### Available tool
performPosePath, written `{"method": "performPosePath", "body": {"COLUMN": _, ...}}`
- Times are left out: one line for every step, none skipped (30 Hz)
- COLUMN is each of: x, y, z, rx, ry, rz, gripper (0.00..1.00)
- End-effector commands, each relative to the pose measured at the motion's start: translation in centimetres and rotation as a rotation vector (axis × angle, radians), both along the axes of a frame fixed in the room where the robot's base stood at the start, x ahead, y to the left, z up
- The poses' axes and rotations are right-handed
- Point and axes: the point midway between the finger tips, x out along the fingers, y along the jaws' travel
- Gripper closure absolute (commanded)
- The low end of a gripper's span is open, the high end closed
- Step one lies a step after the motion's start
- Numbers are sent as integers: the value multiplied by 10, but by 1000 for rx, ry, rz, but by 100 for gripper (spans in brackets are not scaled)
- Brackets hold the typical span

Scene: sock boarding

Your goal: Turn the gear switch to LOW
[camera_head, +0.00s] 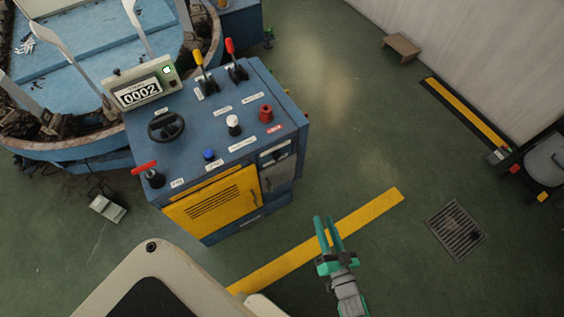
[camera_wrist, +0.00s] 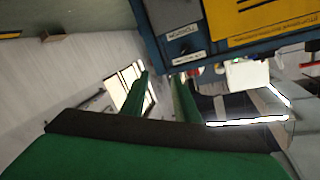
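A blue control cabinet (camera_head: 218,125) stands left of centre in the head view. Its top carries a black round knob (camera_head: 166,126), a red-handled lever (camera_head: 146,168) at the front left, and a yellow lever (camera_head: 199,60) and a red lever (camera_head: 231,48) at the back. The labels are too small to read, so I cannot tell which control is the gear switch or its setting. My gripper (camera_head: 324,220) is open and empty, in front and to the right of the cabinet, apart from it. Its green fingers also show in the wrist view (camera_wrist: 160,90).
A white button (camera_head: 234,124), a red knob (camera_head: 266,112) and a blue button (camera_head: 209,155) share the top. A blue round machine (camera_head: 80,150) stands left.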

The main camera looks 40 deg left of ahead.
Motion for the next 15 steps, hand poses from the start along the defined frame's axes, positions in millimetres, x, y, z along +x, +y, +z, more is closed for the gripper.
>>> {"method": "performPosePath", "body": {"x": 10, "y": 16, "z": -2, "rx": 24, "ry": 12, "rz": 37, "gripper": 72}}
{"method": "performPosePath", "body": {"x": 16, "y": 24, "z": -3, "rx": 40, "ry": 23, "rz": 55, "gripper": 72}}
{"method": "performPosePath", "body": {"x": 23, "y": 36, "z": -5, "rx": 60, "ry": 37, "rz": 79, "gripper": 72}}
{"method": "performPosePath", "body": {"x": 28, "y": 45, "z": -5, "rx": 75, "ry": 47, "rz": 98, "gripper": 72}}
{"method": "performPosePath", "body": {"x": 33, "y": 55, "z": -6, "rx": 92, "ry": 60, "rz": 117, "gripper": 72}}
{"method": "performPosePath", "body": {"x": 39, "y": 68, "z": -7, "rx": 111, "ry": 74, "rz": 140, "gripper": 72}}
{"method": "performPosePath", "body": {"x": 42, "y": 78, "z": -7, "rx": 125, "ry": 86, "rz": 158, "gripper": 72}}
{"method": "performPosePath", "body": {"x": 45, "y": 88, "z": -8, "rx": 138, "ry": 98, "rz": 175, "gripper": 72}}
{"method": "performPosePath", "body": {"x": 49, "y": 101, "z": -8, "rx": 156, "ry": 114, "rz": 195, "gripper": 72}}
{"method": "performPosePath", "body": {"x": 51, "y": 109, "z": -9, "rx": 168, "ry": 124, "rz": 209, "gripper": 72}}
{"method": "performPosePath", "body": {"x": 54, "y": 117, "z": -9, "rx": 180, "ry": 136, "rz": 221, "gripper": 72}}
{"method": "performPosePath", "body": {"x": 56, "y": 126, "z": -9, "rx": 193, "ry": 149, "rz": 236, "gripper": 72}}
{"method": "performPosePath", "body": {"x": 58, "y": 131, "z": -10, "rx": 202, "ry": 158, "rz": 243, "gripper": 72}}
{"method": "performPosePath", "body": {"x": 59, "y": 136, "z": -10, "rx": 210, "ry": 166, "rz": 250, "gripper": 72}}
{"method": "performPosePath", "body": {"x": 60, "y": 142, "z": -10, "rx": 220, "ry": 175, "rz": 258, "gripper": 72}}
